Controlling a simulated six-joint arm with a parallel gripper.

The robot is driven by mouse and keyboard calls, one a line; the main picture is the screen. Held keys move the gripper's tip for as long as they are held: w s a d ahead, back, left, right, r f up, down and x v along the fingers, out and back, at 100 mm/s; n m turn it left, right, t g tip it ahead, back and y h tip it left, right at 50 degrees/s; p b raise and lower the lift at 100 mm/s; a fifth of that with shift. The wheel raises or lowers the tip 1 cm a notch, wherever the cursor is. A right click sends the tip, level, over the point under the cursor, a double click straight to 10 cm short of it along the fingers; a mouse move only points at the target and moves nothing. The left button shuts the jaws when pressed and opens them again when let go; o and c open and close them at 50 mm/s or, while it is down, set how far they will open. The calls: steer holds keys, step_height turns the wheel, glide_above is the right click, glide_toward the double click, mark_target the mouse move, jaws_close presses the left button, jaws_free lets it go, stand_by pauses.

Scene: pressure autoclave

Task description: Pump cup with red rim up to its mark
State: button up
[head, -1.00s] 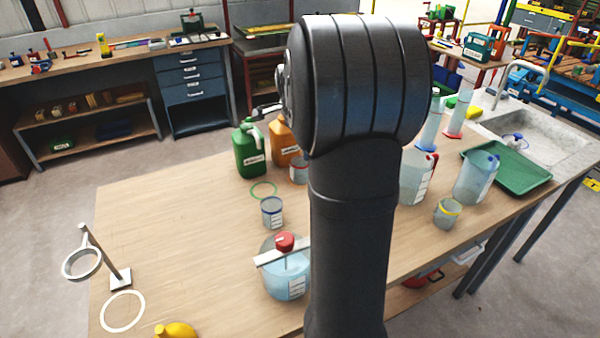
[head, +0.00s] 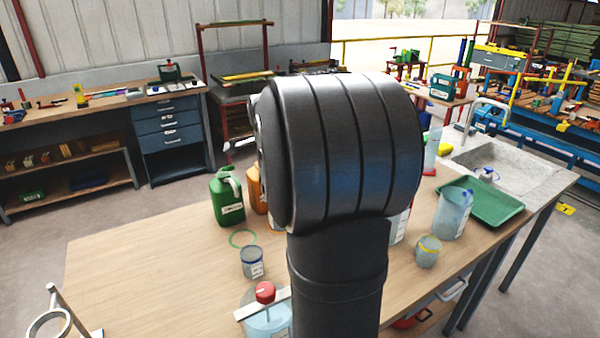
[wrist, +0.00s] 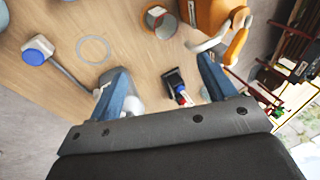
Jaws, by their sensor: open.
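A clear vessel (head: 268,322) stands at the front of the bench, with a red knob (head: 265,291) and a pale flat bar on top. The red-rimmed cup is hidden behind my arm in the head view. In the wrist view a small clear cup (wrist: 160,20) stands beside the orange canister; its rim colour and mark are hard to tell. My gripper (wrist: 163,64) is open and empty, its blue fingers apart above the bench. A blue-capped part (wrist: 36,52) with a long pale bar shows left of the fingers. In the head view my arm hides the gripper.
A blue-rimmed cup (head: 251,263), a green jug (head: 227,198) and an orange canister (head: 256,190) stand left of my arm. A yellow-rimmed cup (head: 428,253), a clear jug (head: 453,214) and a green tray (head: 484,203) are right. The bench's left part (head: 140,260) is mostly clear.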

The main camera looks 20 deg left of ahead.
steer(key=shift+w+d+r+m+y, duration=0.15)
steer(key=shift+r+m+y, duration=0.15)
steer(key=shift+m, duration=0.4)
steer(key=c, duration=0.3)
steer(key=r+m, duration=0.1)
steer(key=m, duration=0.1)
steer(key=w+r+m+y, duration=0.1)
steer(key=m, duration=0.2)
steer(key=d+r+m+y, duration=0.1)
steer(key=m, duration=0.1)
steer(key=shift+w+r+m+t, duration=0.2)
steer(key=shift+w+m+t, duration=0.1)
steer(key=shift+w+m, duration=0.1)
steer(key=c, duration=0.4)
step_height(320, 180, up, 4)
steer(key=w+d+r+m+t+y, duration=0.1)
steer(key=w+d+m+y, duration=0.15)
steer(key=m, duration=0.55)
steer(key=x, duration=1.8)
steer(key=shift+a+r, duration=0.2)
steer(key=shift+a, duration=0.05)
steer(key=shift+s, duration=0.1)
jaws_close()
